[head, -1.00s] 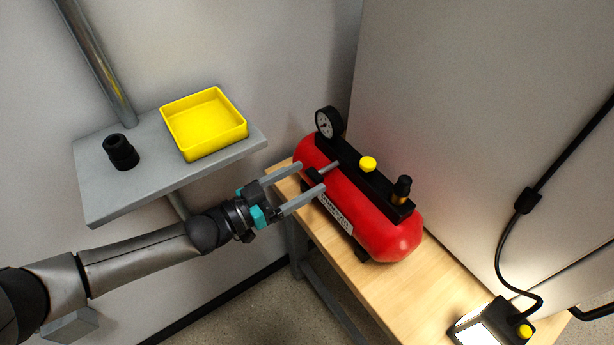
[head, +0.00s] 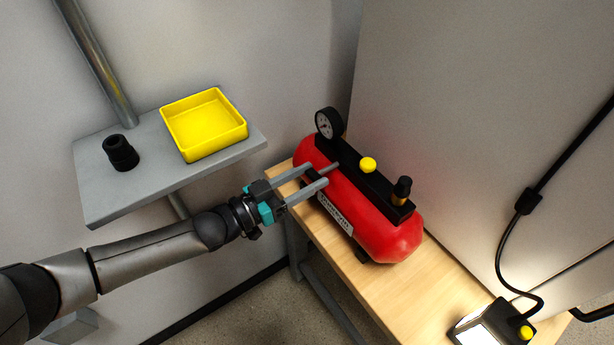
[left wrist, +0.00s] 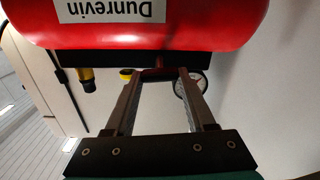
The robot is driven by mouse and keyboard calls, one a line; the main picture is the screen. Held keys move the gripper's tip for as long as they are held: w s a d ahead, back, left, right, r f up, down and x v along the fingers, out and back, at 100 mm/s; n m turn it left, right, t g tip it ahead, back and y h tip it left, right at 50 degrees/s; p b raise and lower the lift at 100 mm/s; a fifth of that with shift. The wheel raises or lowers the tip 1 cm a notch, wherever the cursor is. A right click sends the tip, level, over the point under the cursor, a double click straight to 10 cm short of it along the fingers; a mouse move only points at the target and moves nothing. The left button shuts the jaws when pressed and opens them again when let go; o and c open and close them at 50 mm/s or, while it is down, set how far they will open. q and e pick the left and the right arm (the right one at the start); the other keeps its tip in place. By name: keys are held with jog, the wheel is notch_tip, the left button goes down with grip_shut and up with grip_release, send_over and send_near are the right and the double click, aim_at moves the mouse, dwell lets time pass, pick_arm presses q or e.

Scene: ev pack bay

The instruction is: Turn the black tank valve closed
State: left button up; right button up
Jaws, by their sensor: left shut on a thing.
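The red tank (head: 388,232) lies on its side on the wooden bench, with a black rail along its top. My left gripper (head: 318,174) is shut on the valve handle, one finger on each side. In the left wrist view the valve (left wrist: 158,74) shows dark between the fingertips of the gripper (left wrist: 160,78), partly hidden by them. I cannot tell the valve's exact angle. My right gripper is not in view.
A pressure gauge (head: 328,123), a yellow knob (head: 368,164) and a black-and-brass fitting (head: 401,190) stand on the tank's rail. A grey shelf (head: 105,205) at left holds a yellow tray (head: 214,149) and a black cylinder (head: 121,152). A corded box (head: 493,325) sits on the bench (head: 408,310).

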pick_arm(q)
grip_shut()
jog(key=shift+m, duration=0.8)
jog(key=o, duration=1)
grip_release()
jog(key=shift+c, duration=0.2)
jog(key=v, duration=1.5)
jog(key=shift+p, duration=0.45)
jog(key=shift+s+a, duration=0.1)
